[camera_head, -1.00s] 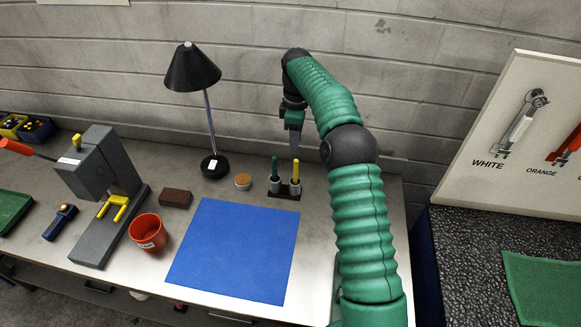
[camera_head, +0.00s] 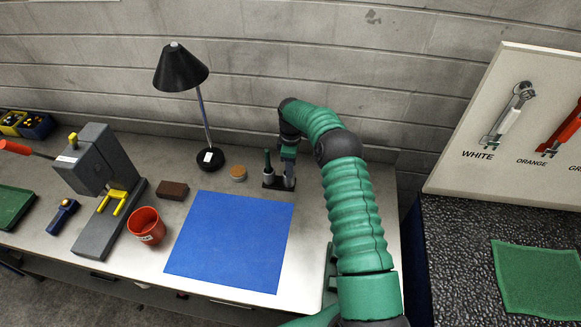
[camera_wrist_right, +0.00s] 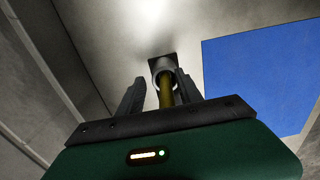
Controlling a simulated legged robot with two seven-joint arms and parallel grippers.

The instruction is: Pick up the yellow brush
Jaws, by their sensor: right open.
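The yellow brush (camera_wrist_right: 165,90) stands in its grey cup (camera_wrist_right: 162,66), and its handle shows between my right fingers in the right wrist view. In the head view my right gripper (camera_head: 288,168) is over the brush's cup and hides the brush. The right gripper is open, with one finger on each side of the handle. I cannot tell whether a finger touches it. My left gripper is not in view.
A blue mat (camera_head: 230,240) lies in front of the holder. A round tan disc (camera_head: 238,172), a black lamp (camera_head: 181,68) and a brown block (camera_head: 173,190) are to the left. A red cup (camera_head: 147,226) stands beside a grey press (camera_head: 92,160). A brick wall is close behind.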

